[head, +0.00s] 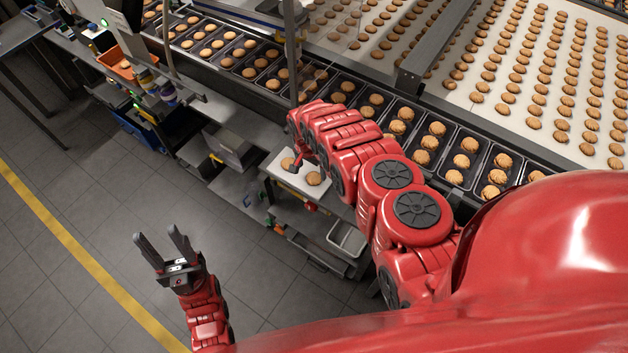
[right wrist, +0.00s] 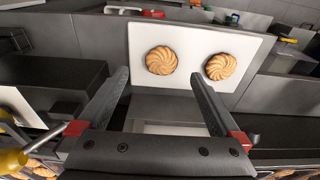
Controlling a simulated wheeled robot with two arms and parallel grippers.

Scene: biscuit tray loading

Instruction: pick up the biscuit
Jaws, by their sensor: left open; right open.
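Two round, golden, swirl-topped biscuits lie apart on a white board (right wrist: 193,38). In the right wrist view the left biscuit (right wrist: 161,60) appears between and just beyond the fingertips of my right gripper (right wrist: 160,74), which is open and empty. The other biscuit (right wrist: 221,66) is just right of the right fingertip. My left gripper (head: 162,240) is open and empty over the floor.
A conveyor (head: 480,95) covered with biscuits runs at the back right. Along its near edge stands a row of black trays (head: 436,150) holding biscuits. A grey bin (head: 347,238) sits below the board. An orange crate (head: 117,64) is at the far left. The floor at left is clear.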

